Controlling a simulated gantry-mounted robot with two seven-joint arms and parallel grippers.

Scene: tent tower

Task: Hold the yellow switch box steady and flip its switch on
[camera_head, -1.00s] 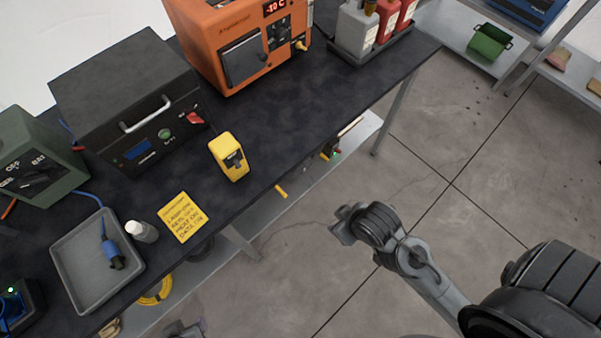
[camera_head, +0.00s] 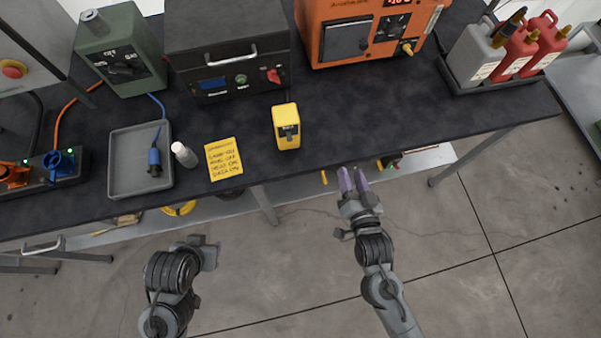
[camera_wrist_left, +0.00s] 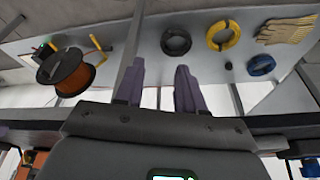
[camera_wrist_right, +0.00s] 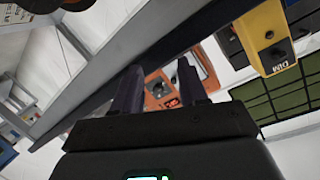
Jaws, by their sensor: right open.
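The yellow switch box (camera_head: 286,112) stands near the front edge of the dark bench, with a dark switch panel on its front face. It also shows at the upper right of the right wrist view (camera_wrist_right: 257,25), with a dark knob-like part and a "DIM" label. My right gripper (camera_head: 353,180) is open and empty, in front of the bench edge, below and right of the box in the head view. My left gripper (camera_wrist_left: 158,80) is open and empty in its wrist view, facing the lower shelf. Its fingers are not clear in the head view.
A yellow note (camera_head: 223,160), a white bottle (camera_head: 184,155) and a grey tray (camera_head: 126,187) lie left of the box. A black instrument (camera_head: 225,50) stands behind it, and an orange machine (camera_head: 350,52) behind right. The bench front edge (camera_head: 400,156) lies between my arms and the box.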

